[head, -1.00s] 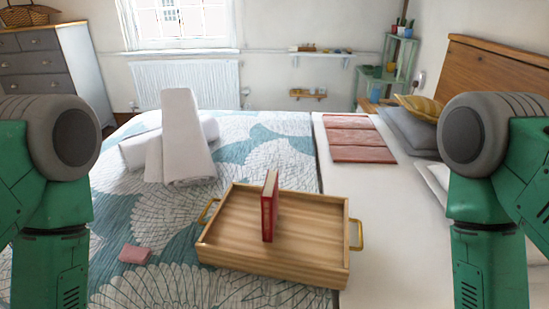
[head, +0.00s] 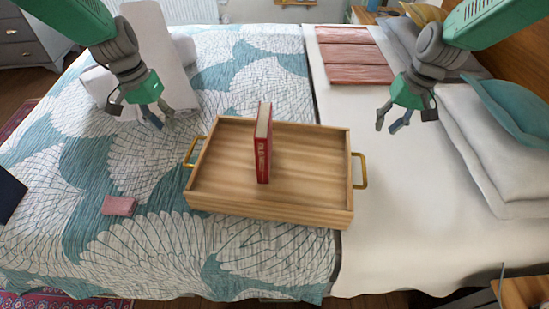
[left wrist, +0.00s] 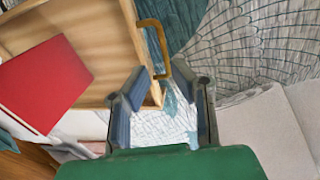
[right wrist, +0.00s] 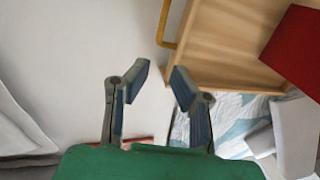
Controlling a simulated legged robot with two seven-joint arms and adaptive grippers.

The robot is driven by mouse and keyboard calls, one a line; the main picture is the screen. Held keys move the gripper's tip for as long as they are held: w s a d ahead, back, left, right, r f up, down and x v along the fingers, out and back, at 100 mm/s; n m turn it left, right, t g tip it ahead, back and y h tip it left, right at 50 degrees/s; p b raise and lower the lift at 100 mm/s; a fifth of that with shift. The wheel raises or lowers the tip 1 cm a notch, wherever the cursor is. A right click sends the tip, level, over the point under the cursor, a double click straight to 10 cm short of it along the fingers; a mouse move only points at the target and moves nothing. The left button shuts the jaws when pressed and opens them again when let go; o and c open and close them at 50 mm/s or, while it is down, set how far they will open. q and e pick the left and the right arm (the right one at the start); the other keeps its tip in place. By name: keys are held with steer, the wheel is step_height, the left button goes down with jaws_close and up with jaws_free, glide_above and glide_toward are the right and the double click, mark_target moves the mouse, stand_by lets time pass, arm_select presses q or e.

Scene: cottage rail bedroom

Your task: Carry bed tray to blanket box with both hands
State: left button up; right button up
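The wooden bed tray (head: 268,213) lies flat on the bed, across the seam between patterned quilt and white sheet. A red book (head: 263,150) stands upright in it. A brass handle is on its left end (head: 190,152) and another on its right end (head: 363,171). My left gripper (head: 158,121) is open and empty, up and left of the left handle. In the left wrist view its fingers (left wrist: 150,88) point toward that handle, apart from it. My right gripper (head: 389,125) is open and empty, above and right of the right handle. I cannot make out a blanket box.
White rolled towels (head: 155,60) lie behind my left gripper. A pink block (head: 118,205) lies on the quilt left of the tray. Folded pink cloth (head: 352,55) lies behind the tray. Pillows (head: 500,150) line the right side. The sheet right of the tray is clear.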

mark_target(186, 158)
arm_select(q)
steer(key=shift+s+d, duration=0.1)
steer(key=shift+d, duration=0.1)
arm_select(e)
steer(key=shift+s+d+f, duration=0.1)
steer(key=shift+d+f, duration=0.05)
